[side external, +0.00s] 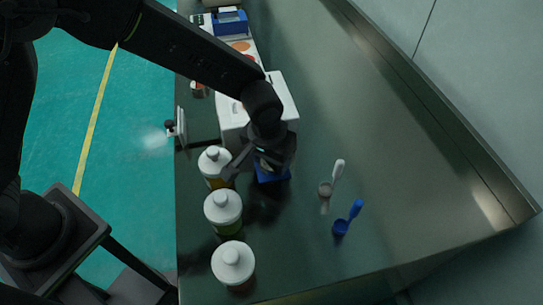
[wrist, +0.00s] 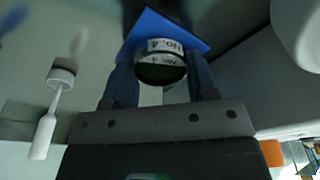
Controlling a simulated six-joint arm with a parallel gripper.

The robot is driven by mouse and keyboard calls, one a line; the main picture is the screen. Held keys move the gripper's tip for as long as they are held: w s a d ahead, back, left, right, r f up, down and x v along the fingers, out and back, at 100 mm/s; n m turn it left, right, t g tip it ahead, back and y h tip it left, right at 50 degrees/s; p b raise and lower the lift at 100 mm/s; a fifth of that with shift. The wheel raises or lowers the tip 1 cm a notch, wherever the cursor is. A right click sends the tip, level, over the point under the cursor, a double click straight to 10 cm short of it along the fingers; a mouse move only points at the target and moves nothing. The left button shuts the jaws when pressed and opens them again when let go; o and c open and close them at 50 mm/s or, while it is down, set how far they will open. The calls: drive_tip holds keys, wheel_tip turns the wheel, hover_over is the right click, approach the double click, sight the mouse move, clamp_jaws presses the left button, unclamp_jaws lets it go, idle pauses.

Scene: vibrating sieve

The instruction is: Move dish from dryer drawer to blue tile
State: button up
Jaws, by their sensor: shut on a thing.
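A small round dish (wrist: 162,72) with a white label reading "No.4" and a dark inside is between the two fingers of my gripper (wrist: 160,78) in the wrist view. My gripper is shut on it. The blue tile (wrist: 168,27) shows right behind the dish; I cannot tell whether the dish touches it. In the side view my gripper (side external: 262,165) is low over the blue tile (side external: 273,177), and it mostly hides the dish. A white box-shaped machine (side external: 287,97), perhaps the dryer, stands just behind the gripper; no drawer can be made out.
Several white-capped bottles (side external: 223,208) stand left and in front of my gripper, the rearmost close to it. A white-handled scoop (side external: 337,172) and a blue scoop (side external: 347,222) are to the right. The bench is clear farther right.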

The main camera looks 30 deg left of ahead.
sight(267, 168)
drive_tip(key=o, duration=0.9)
drive_tip(key=shift+f, duration=0.1)
wheel_tip(267, 168, up, 12)
drive_tip(key=s, duration=0.2)
drive_tip(key=s+a+r, duration=0.2)
drive_tip(key=a+r, duration=0.4)
drive_tip(key=a, duration=0.2)
drive_tip(key=s+a+r+t, duration=0.1)
drive_tip(key=s+a, duration=0.3)
drive_tip(key=s+a+r+t, duration=0.1)
drive_tip(key=s+a, duration=0.4)
drive_tip(key=s+a+r+t, duration=0.1)
drive_tip(key=s+a, duration=0.4)
drive_tip(key=shift+s+t, duration=0.2)
drive_tip(key=shift+t, duration=0.2)
